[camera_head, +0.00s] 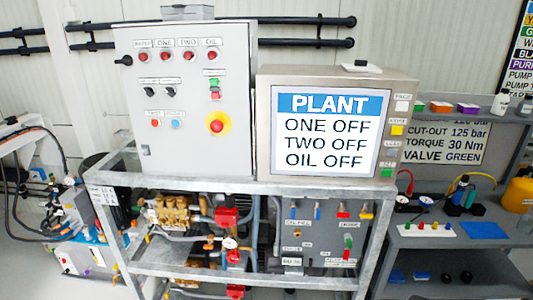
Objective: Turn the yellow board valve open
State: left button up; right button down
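A yellow valve handle (366,214) shows at the right of a grey valve board (318,238), low inside the metal frame under the screen. A blue handle (317,212) and a red handle (342,212) sit to its left on the same row. Neither of my grippers is in view.
A control cabinet (180,100) and a screen reading PLANT, ONE OFF, TWO OFF, OIL OFF (327,133) stand above the board. The metal frame's top rail (300,188) and right post (376,250) border it. A shelf unit (450,241) stands at the right.

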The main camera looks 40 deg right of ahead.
aim_at(362, 215)
jog(key=z, duration=1.9)
